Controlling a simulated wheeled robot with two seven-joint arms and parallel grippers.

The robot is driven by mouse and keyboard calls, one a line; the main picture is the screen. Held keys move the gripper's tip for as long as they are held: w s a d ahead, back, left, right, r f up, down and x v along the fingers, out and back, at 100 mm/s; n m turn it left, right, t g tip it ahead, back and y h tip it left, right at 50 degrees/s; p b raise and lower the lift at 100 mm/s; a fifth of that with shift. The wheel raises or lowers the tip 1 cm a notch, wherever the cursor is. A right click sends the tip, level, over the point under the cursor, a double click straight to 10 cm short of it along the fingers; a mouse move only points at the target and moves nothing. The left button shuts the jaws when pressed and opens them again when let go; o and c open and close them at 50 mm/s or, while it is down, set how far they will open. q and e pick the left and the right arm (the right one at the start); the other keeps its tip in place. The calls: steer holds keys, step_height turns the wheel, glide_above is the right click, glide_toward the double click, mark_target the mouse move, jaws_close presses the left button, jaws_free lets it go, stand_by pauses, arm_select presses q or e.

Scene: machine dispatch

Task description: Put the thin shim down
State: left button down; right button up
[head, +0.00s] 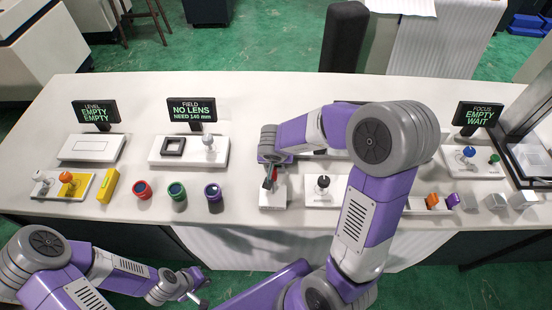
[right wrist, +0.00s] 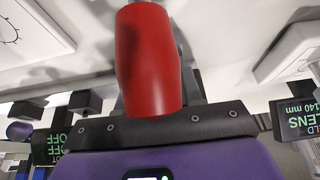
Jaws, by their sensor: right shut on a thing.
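My right gripper (head: 269,172) is at the middle of the bench, beyond the big elbow of my right arm. It is shut on a red, rounded handle-like piece (right wrist: 148,58), which fills the middle of the right wrist view. In the head view only a bit of red shows, just above a small white block (head: 272,197); I cannot tell whether they touch. I cannot make out which thing is the thin shim. My left gripper (head: 192,291) hangs low in front of the bench, at the lower left; its fingers are too small to read.
A yellow-and-white tray (head: 47,194) with knobbed pieces, a yellow block (head: 108,186) and red (head: 142,190), green (head: 177,191) and blue (head: 214,192) cylinders stand at left. Level (head: 96,111), field (head: 191,109) and focus (head: 477,114) signs stand behind. Bench is clear around the cylinders.

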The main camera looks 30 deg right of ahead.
steer(key=shift+s+a+f, duration=0.1)
steer(key=shift+s+f, duration=0.25)
steer(key=shift+f, duration=0.2)
steer(key=o, duration=0.8)
steer(key=shift+c, duration=0.2)
steer(key=o, duration=0.4)
steer(key=shift+f, duration=0.1)
steer(key=shift+c, duration=0.2)
steer(key=shift+w+d+r, duration=0.15)
steer(key=shift+d+r, duration=0.05)
steer(key=shift+r, duration=0.2)
steer(key=p+v, duration=0.7)
steer(key=v, duration=0.5)
steer(key=shift+w+r, duration=0.25)
steer(key=shift+r, duration=0.15)
